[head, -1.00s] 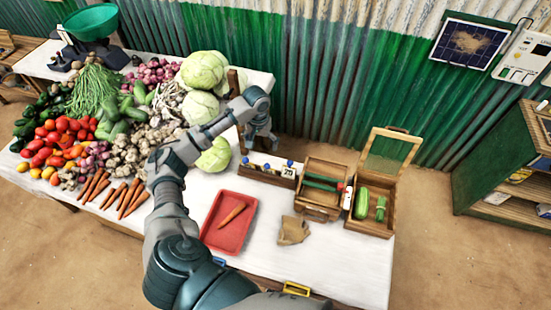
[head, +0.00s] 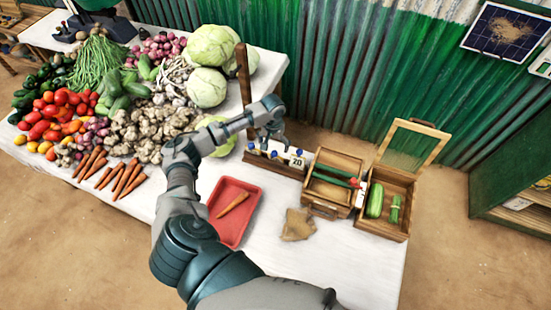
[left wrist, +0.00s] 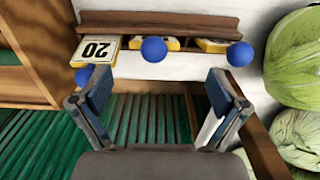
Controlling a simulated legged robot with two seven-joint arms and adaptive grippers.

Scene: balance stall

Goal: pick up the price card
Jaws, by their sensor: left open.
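A price card (head: 297,162) marked "20" stands in a brown wooden rack (head: 275,166) at the back of the white table. In the left wrist view the card (left wrist: 96,48) is at the upper left, with its number upside down and a blue ball near it. Other yellow-edged cards (left wrist: 212,45) sit along the same rack. My left gripper (head: 270,140) is just above and behind the rack, open and empty. In the left wrist view its fingers (left wrist: 157,88) are spread wide, with the 20 card beyond the left finger. My right gripper is not in view.
An open wooden box (head: 335,165) and a box of green vegetables (head: 407,190) stand right of the rack. A wooden post (head: 243,75) and cabbages (head: 206,86) are close on the left. A red tray (head: 246,222) with a carrot lies in front.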

